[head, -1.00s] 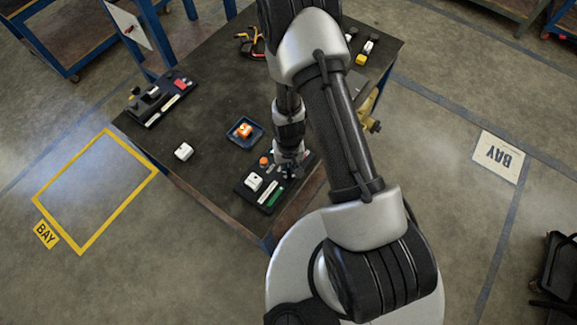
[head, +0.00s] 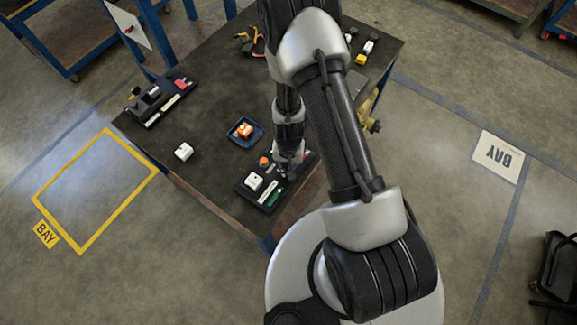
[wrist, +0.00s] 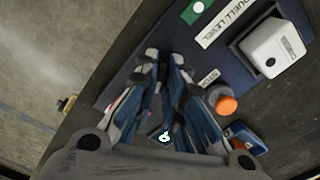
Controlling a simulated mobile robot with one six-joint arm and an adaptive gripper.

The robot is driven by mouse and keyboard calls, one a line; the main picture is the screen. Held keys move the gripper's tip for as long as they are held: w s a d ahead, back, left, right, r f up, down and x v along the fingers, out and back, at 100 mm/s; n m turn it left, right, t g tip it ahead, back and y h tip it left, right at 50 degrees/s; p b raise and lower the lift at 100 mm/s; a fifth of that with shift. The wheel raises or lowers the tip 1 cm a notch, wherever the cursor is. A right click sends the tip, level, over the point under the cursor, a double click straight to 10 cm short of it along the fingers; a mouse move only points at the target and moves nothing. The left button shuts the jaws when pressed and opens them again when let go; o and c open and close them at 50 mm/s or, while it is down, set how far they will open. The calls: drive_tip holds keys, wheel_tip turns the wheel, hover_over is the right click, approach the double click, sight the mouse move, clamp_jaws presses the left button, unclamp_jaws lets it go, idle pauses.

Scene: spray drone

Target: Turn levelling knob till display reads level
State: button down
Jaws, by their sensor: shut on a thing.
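The dark levelling panel (head: 243,190) lies at the table's near edge. It carries a white block (head: 253,182), a long white label strip, an orange button (head: 264,161) and a small green display (head: 275,198). In the wrist view the panel (wrist: 150,88) shows the green display (wrist: 196,7) cut by the top edge, too small to read. The orange button (wrist: 227,105) is beside a "STOP" label. My gripper (head: 287,175) is over the panel's right part. In the wrist view its fingers (wrist: 166,68) are closed together; the knob between them is hidden.
A blue tray (head: 257,140) with an orange item is behind the panel. Another dark panel (head: 137,107) is at the table's left edge. Pliers (head: 250,40) lie at the back. The table's middle is clear.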

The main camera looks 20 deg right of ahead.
drive_tip(key=c, duration=1.7)
unclamp_jaws()
drive_tip(key=shift+r, duration=0.1)
wheel_tip(320, 180, up, 12)
drive_tip(key=shift+f, duration=0.1)
